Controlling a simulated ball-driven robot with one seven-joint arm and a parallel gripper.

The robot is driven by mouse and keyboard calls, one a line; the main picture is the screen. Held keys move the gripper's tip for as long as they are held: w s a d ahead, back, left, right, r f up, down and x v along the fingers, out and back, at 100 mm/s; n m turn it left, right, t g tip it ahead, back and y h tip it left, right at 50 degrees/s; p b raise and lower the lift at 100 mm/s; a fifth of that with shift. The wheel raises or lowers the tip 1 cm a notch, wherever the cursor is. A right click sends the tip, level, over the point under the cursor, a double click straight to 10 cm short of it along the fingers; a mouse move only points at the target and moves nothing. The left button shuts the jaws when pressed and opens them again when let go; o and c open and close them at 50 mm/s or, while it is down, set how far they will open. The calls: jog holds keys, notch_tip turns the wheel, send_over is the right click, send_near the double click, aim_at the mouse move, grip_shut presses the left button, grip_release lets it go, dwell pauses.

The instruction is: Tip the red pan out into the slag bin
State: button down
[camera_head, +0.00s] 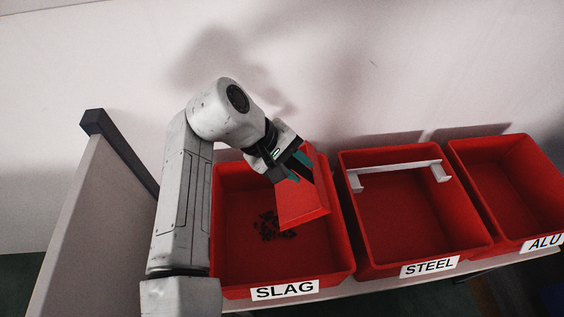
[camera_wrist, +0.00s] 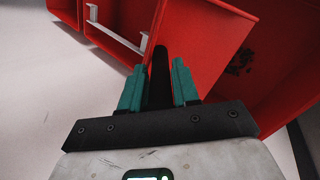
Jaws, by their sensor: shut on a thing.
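The red pan (camera_head: 304,204) is held steeply tilted over the right part of the slag bin (camera_head: 229,270), which is red and labelled SLAG. My gripper (camera_head: 298,170) is shut on the pan's dark handle (camera_wrist: 160,78), between teal fingers in the wrist view. The pan (camera_wrist: 200,45) fills the middle of that view beyond the fingers. A small heap of dark bits (camera_head: 268,226) lies on the bin floor, left of and below the pan. The pan's inside is not clearly visible, so I cannot tell whether anything is left in it.
The red steel bin (camera_head: 375,262) stands to the right with a pale bar-shaped piece (camera_head: 400,173) across it. Another red bin labelled ALU (camera_head: 540,243) stands farther right. A pale panel (camera_head: 100,220) with a dark top edge is at the left. A plain wall is behind.

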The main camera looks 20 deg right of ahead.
aim_at(318, 174)
jog(key=shift+s+d+r+y+p, duration=0.2)
jog(key=shift+d+y+p, duration=0.1)
jog(key=shift+d+y, duration=0.15)
jog(key=shift+s+d+r+y+p, duration=0.1)
jog(key=shift+s+d+y+p, duration=0.05)
jog(key=shift+d+y+p, duration=0.25)
jog(key=shift+d+f+t+y+p, duration=0.2)
jog(key=shift+d+t+y+p, duration=0.1)
jog(key=shift+d+p, duration=0.15)
jog(key=d+y+p, duration=0.1)
jog(key=d+f+y+p, duration=0.1)
jog(key=shift+s+t+p, duration=0.3)
jog(key=shift+s+t, duration=0.1)
jog(key=shift+s+d+f+t+y+p, duration=0.2)
jog(key=shift+d+f+y+p, duration=0.25)
jog(key=shift+y, duration=0.2)
jog(key=shift+s+d+f+t+y+p, duration=0.1)
jog(key=shift+d+f+t+y+p, duration=0.1)
jog(key=shift+d+f+y+p, duration=0.25)
jog(key=a+f+m+b, duration=0.1)
jog(key=a+f+b, duration=0.2)
jog(key=f, duration=1)
jog(key=shift+a+f+m, duration=0.25)
jog(key=shift+a+m, duration=0.15)
jog(key=shift+a, duration=0.75)
jog(key=shift+w+d, duration=0.1)
